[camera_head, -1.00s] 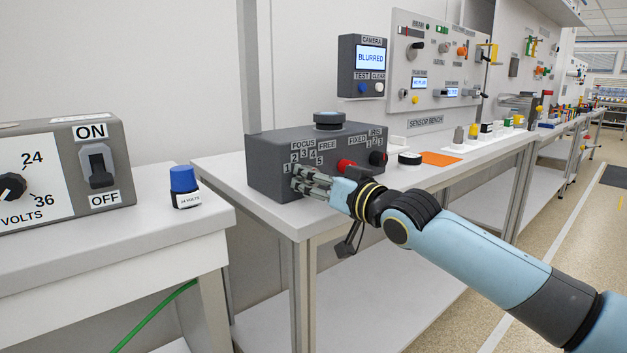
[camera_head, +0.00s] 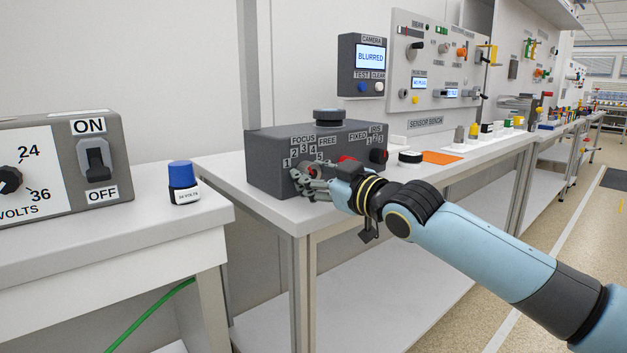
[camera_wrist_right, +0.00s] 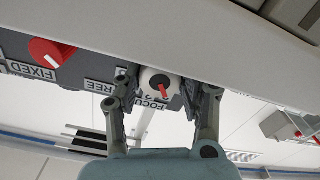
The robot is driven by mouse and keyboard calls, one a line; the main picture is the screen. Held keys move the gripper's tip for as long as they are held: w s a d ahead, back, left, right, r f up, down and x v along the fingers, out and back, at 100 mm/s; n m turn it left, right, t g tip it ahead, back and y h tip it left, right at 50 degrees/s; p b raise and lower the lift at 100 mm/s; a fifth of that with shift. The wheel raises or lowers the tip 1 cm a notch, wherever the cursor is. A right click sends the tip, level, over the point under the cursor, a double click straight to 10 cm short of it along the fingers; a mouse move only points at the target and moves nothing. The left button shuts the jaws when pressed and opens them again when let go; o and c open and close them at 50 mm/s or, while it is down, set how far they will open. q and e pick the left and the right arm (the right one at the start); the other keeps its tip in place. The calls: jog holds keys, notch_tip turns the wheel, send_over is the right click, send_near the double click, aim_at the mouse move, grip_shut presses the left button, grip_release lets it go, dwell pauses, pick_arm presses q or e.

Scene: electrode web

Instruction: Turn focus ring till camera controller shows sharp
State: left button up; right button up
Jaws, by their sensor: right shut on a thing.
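The camera controller (camera_head: 362,66) on the wall reads BLURRED. The dark grey camera box (camera_head: 268,165) stands on the bench, with a focus scale and FREE, FIXED and IRIS labels on its front. My right gripper (camera_head: 305,180) is at the focus position on that front. In the right wrist view, the focus ring (camera_wrist_right: 160,84), a pale round knob with a red pointer, sits between the two fingers of my right gripper (camera_wrist_right: 163,95), which is shut on it. In the head view the fingers mostly hide the ring. My left gripper is not in view.
A red lock knob (camera_wrist_right: 50,52) sits beside the focus ring, and a dark iris knob (camera_head: 379,155) is farther right. A blue-capped 24 VOLTS block (camera_head: 184,183) stands on the left bench. A black disc (camera_head: 410,157) and orange mat (camera_head: 440,158) lie to the right.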

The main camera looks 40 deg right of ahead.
jog(key=n, duration=0.2)
jog(key=shift+f+n+b, duration=0.1)
jog(key=shift+n+b, duration=0.2)
jog(key=shift+b, duration=0.1)
jog(key=shift+n+b, duration=0.3)
jog(key=shift+n, duration=0.6)
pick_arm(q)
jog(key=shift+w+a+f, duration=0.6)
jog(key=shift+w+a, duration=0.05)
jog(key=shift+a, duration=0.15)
pick_arm(e)
jog(key=shift+n, duration=0.3)
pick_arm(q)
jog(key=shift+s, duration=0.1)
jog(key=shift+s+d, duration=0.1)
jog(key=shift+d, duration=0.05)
